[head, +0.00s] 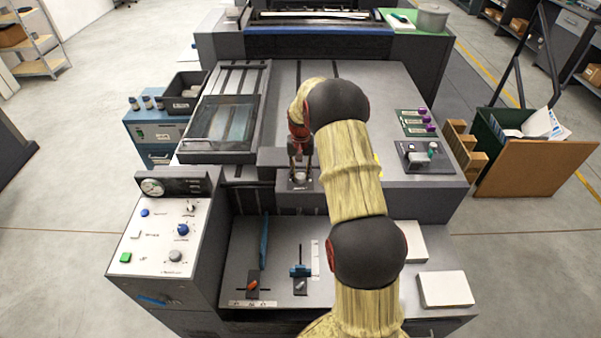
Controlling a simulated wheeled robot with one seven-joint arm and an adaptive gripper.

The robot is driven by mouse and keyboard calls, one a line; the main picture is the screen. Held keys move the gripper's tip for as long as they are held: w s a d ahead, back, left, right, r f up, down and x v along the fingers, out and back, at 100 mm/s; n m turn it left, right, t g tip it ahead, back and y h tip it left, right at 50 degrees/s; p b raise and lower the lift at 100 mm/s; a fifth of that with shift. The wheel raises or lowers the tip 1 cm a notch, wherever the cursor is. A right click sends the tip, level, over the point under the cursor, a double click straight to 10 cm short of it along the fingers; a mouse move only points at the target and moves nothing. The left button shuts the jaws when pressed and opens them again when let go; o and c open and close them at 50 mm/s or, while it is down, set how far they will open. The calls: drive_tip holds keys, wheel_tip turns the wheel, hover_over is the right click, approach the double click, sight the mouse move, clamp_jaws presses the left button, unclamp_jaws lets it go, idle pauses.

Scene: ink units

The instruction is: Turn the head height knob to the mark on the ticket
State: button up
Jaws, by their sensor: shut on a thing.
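My gripper (300,168) points down over a small dark block at the front middle of the machine. Its fingers are shut around a small pale knob (300,177) on top of that block. The fingers cover part of the knob, and its pointer and any mark beside it are too small to read. A tiny pale label (298,188) shows just in front of the knob. I cannot tell which paper here is the ticket.
A white control panel (165,235) with several knobs and buttons stands at the left. A lower bay holds a blue lever (264,242) and a blue slider (300,270). White paper stacks (445,289) lie at the right. A glass-topped frame (222,122) lies left of my gripper.

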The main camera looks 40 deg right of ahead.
sight(300, 175)
drive_tip(key=m, duration=0.4)
drive_tip(key=shift+m+p, duration=0.3)
drive_tip(key=shift+p, duration=0.05)
drive_tip(key=m, duration=0.4)
drive_tip(key=shift+m, duration=0.3)
drive_tip(key=o, duration=1.1)
drive_tip(key=shift+o, duration=0.5)
wheel_tip(300, 175, up, 12)
